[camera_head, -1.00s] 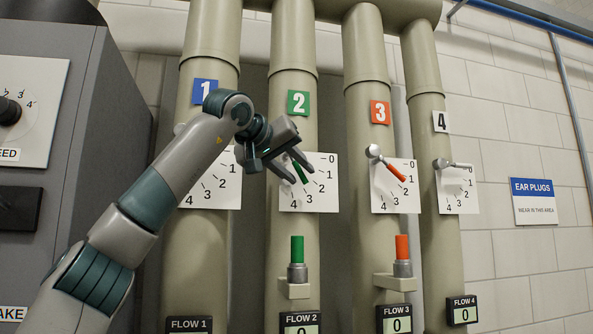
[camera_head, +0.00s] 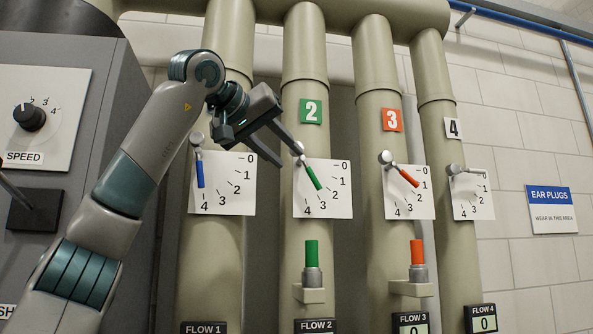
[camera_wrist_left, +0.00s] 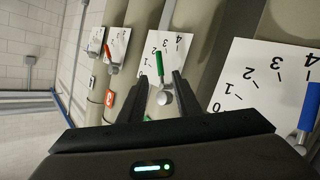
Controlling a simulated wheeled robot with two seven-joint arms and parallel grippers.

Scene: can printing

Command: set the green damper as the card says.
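The green damper lever (camera_head: 313,178) hangs from a round grey pivot on pipe 2, in front of a white dial plate (camera_head: 340,210) marked 0 to 4. It slants down and right, roughly toward the 3 in the head view. The left wrist view also shows the green lever (camera_wrist_left: 159,68), with its grey pivot knob between and beyond the fingertips. My left gripper (camera_head: 289,158) is open and empty, just left of the pivot; contact with it cannot be told. My right gripper is out of view. No card giving a setting can be made out.
Blue (camera_head: 200,173), red (camera_head: 408,178) and grey (camera_head: 470,170) levers sit on neighbouring dials. Green (camera_head: 312,253) and red (camera_head: 417,252) capped fittings stand on brackets below. A grey cabinet (camera_head: 125,110) with a speed knob (camera_head: 28,117) stands at left.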

